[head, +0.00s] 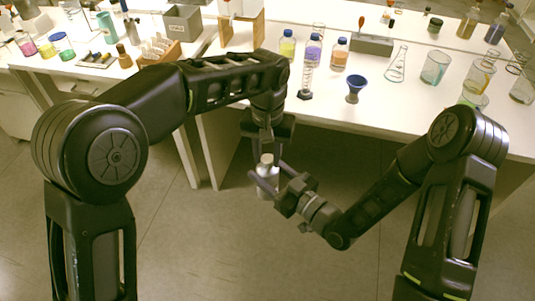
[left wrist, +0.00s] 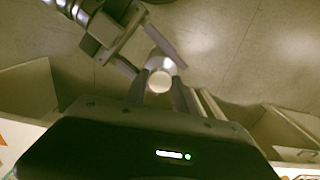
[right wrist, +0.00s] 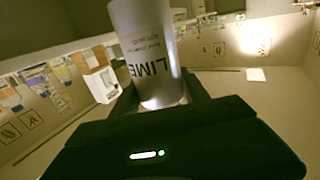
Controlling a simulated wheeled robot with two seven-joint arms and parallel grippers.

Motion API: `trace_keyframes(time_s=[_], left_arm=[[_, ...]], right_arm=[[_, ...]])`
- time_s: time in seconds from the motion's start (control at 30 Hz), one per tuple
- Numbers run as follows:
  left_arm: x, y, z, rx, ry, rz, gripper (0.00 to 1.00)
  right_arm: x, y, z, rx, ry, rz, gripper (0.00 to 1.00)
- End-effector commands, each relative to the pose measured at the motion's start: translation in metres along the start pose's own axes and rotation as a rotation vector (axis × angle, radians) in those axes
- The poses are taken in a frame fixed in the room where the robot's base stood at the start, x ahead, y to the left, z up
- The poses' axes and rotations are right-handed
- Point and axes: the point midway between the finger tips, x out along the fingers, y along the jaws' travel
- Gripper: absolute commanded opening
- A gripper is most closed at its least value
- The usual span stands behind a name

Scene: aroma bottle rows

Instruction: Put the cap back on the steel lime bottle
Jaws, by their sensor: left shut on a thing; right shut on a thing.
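The steel lime bottle (head: 267,185) is held upright in the air in front of the table by my right gripper (head: 274,178). In the right wrist view the bottle (right wrist: 145,45) shows its dark LIME lettering upside down between the fingers. My left gripper (head: 266,148) comes down from above and is shut on the pale round cap (head: 266,158), at the bottle's top. In the left wrist view the cap (left wrist: 160,81) sits between the two fingertips, with the bottle's shoulder behind it. The fingers hide the joint, so I cannot tell whether the cap touches or is seated on the neck.
The white table (head: 330,108) behind carries coloured bottles, a blue funnel (head: 356,86), a conical flask (head: 396,66) and several beakers. At the left are a wooden rack (head: 158,50) and a grey box (head: 183,22). The floor below my grippers is clear.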

Motion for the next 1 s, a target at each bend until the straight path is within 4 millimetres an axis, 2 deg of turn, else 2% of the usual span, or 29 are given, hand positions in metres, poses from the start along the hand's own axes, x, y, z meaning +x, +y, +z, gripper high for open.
trace_keyframes(time_s=[0.33, 0.37, 0.63, 1.0], left_arm=[[-0.0002, -0.0001, -0.0001, 0.002, 0.001, 0.0, 0.0], [-0.0002, -0.0001, -0.0001, 0.002, 0.001, 0.0, 0.33], [-0.0002, -0.0001, -0.0001, 0.002, 0.0, 0.0, 0.55], [-0.0046, 0.0001, -0.0005, 0.002, 0.002, 0.001, 0.56]], right_arm=[[0.0001, -0.0001, -0.0004, 0.0, 0.001, 0.0, 0.0], [0.0001, -0.0001, -0.0004, 0.0, 0.001, 0.0, 0.0], [0.0001, -0.0001, -0.0005, 0.0, 0.001, 0.0, 0.0], [0.0001, -0.0001, -0.0005, 0.0, 0.001, 0.0, 0.0]])
